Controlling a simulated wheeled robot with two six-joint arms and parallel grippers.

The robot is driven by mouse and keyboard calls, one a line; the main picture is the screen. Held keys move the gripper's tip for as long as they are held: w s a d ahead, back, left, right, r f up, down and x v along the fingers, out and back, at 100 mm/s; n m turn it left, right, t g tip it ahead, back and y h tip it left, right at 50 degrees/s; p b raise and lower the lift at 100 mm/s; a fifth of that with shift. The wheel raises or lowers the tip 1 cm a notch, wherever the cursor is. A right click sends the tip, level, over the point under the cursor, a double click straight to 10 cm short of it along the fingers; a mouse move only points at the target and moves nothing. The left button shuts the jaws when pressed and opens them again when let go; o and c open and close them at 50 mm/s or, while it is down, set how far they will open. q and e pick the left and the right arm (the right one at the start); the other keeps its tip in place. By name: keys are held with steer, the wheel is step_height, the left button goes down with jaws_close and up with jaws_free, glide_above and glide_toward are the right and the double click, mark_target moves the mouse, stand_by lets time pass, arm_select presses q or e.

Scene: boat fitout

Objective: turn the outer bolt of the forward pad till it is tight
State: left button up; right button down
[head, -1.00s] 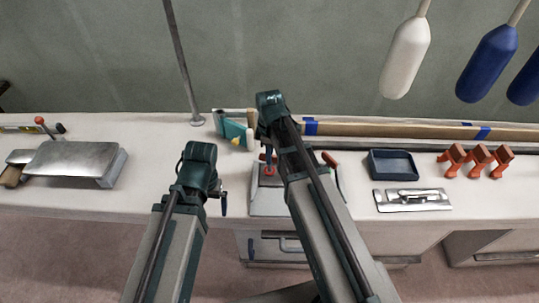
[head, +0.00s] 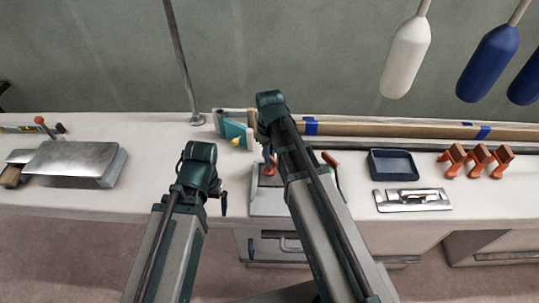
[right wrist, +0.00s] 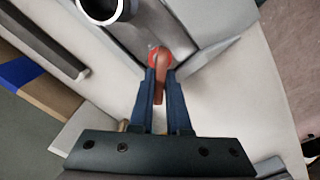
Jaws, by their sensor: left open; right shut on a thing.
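A red-orange handle with a round red head sits on a grey metal pad (head: 268,207) at the bench's front edge. In the right wrist view the round head (right wrist: 160,56) lies just beyond the fingertips. My right gripper (right wrist: 161,78) is shut on the red handle (right wrist: 161,87), with one blue finger on each side. The bolt itself cannot be told apart from the red head. In the head view my right arm hides part of the pad, and the red piece (head: 270,168) shows beside it. My left gripper (head: 223,203) is open and empty, left of the pad.
A second red handle (head: 331,160) lies right of my right arm. A blue tray (head: 393,164), a metal plate (head: 412,200) and orange clamps (head: 479,160) stand further right. A teal block (head: 234,129) is behind. A metal tube end (right wrist: 100,8) is near the right fingers.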

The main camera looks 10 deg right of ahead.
steer(key=shift+m, duration=0.6)
steer(key=c, duration=0.9)
jaws_free()
steer(key=shift+r, duration=0.2)
step_height(320, 180, up, 14)
steer(key=p, duration=1.3)
steer(key=shift+f+p, duration=0.25)
steer(key=shift+p, duration=0.15)
